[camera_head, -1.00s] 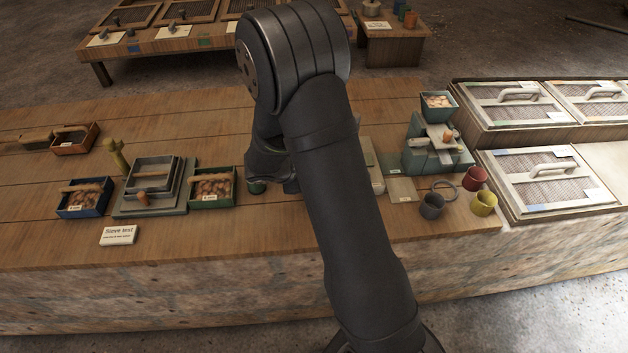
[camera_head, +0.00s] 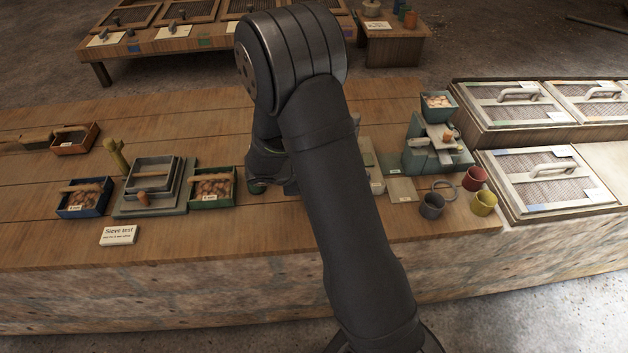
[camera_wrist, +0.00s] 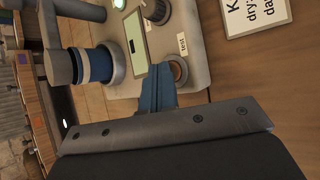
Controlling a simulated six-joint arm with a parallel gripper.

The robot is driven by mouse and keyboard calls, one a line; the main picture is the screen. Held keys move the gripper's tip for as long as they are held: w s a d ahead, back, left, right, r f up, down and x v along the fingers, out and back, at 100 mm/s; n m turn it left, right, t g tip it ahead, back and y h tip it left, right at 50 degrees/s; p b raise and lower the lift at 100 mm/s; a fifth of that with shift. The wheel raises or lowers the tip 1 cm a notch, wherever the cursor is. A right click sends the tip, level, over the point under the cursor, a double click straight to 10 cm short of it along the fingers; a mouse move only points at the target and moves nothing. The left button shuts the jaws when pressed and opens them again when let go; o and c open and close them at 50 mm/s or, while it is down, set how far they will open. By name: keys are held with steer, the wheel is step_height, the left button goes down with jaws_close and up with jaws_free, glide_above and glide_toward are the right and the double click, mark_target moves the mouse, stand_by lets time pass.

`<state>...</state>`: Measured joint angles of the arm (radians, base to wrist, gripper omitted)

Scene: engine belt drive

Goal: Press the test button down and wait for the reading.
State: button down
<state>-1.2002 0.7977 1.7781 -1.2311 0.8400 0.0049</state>
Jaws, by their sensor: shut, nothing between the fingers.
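In the wrist view a pale grey tester (camera_wrist: 198,62) stands on the wooden bench. It has a small pale green screen (camera_wrist: 137,43) and a round brown test button (camera_wrist: 178,71) in a grey ring, beside a label reading "test". My gripper (camera_wrist: 158,70) is shut and empty, its blue fingers right next to the button and partly overlapping it in the picture. I cannot tell whether they touch it or how deep the button sits. No readable figure shows on the screen. In the head view my arm hides the gripper and most of the tester.
A grey post with a blue ring (camera_wrist: 98,65) stands close beside the fingers. A white sign (camera_wrist: 251,15) lies by the tester. In the head view a grey cup (camera_head: 432,206), a yellow cup (camera_head: 484,203) and a green bin (camera_head: 212,200) stand on the bench.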

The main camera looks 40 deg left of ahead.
steer(key=shift+r, duration=0.1)
stand_by(0.3)
steer(key=shift+r, duration=0.7)
steer(key=shift+r, duration=2.5)
step_height(320, 180, up, 4)
steer(key=shift+f, duration=0.1)
